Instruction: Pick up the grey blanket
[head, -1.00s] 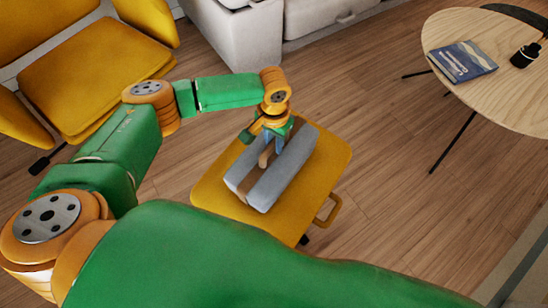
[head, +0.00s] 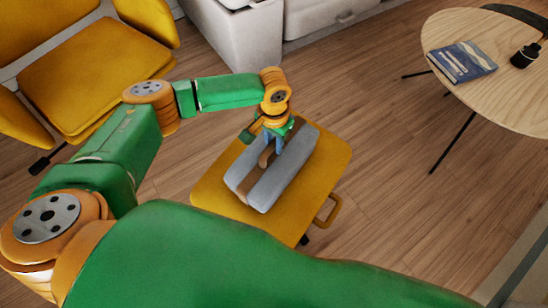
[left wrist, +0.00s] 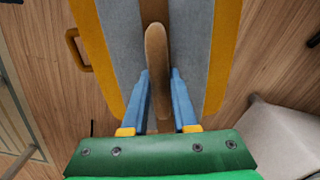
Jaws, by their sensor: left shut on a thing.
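The grey blanket (head: 285,177) is a folded block with a brown strap and a brown handle along its middle. It lies on a yellow ottoman-like seat (head: 222,194). It also shows in the left wrist view (left wrist: 123,45), with the brown handle (left wrist: 157,65) running between the fingers. My left gripper (head: 272,147) is over the blanket and shut on its handle; its blue fingers (left wrist: 160,88) stand on both sides of the handle. The blanket appears to rest on the seat. My right gripper is not in view.
A yellow chair (head: 95,75) stands at the upper left and a light sofa (head: 240,35) at the back. A round wooden table (head: 490,95) at the right holds a blue book (head: 462,62) and a small black object (head: 525,55). The wooden floor between is clear.

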